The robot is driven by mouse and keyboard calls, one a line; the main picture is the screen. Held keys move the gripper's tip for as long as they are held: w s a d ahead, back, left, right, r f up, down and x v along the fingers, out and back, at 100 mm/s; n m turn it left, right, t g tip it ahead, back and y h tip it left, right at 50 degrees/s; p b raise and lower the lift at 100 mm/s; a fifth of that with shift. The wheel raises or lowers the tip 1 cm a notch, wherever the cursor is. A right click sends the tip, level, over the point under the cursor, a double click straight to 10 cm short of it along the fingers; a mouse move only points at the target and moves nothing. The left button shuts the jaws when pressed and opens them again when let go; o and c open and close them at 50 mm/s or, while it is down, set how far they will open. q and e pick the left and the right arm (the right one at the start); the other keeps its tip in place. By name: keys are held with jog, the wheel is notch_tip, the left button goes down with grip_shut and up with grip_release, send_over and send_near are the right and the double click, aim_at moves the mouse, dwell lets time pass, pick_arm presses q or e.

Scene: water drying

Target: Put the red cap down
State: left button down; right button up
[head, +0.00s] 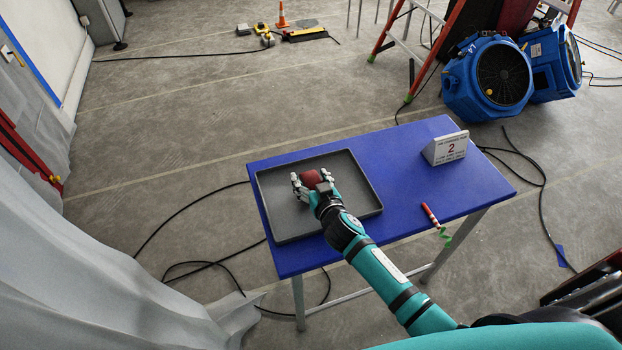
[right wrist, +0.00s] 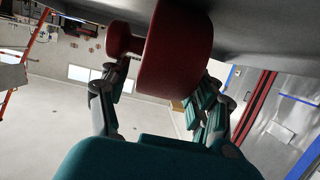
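The red cap (head: 310,179) is low over the grey tray (head: 366,192), inside its walls. My right gripper (head: 313,181) has its fingers on both sides of the cap and appears shut on it. In the right wrist view the cap (right wrist: 177,55) shows as a wide round part with a smaller round part beside it. The fingers (right wrist: 160,88) reach up along its two sides. The dark surface above it in that view lies very close to the cap; I cannot tell if they touch. My left gripper is not in view.
The tray lies on the left of a blue table (head: 400,160). A white sign with a 2 (head: 446,148) stands at the back right. A red and white marker-like stick (head: 430,214) lies near the right front edge. Blue blowers (head: 490,78) and black cables are on the floor.

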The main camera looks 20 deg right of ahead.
jog(key=shift+r, duration=0.15)
jog(key=shift+s, duration=0.2)
jog(key=v, duration=1.1)
jog(key=shift+s+r, duration=0.25)
jog(key=shift+s, duration=0.05)
jog(key=shift+d, duration=0.1)
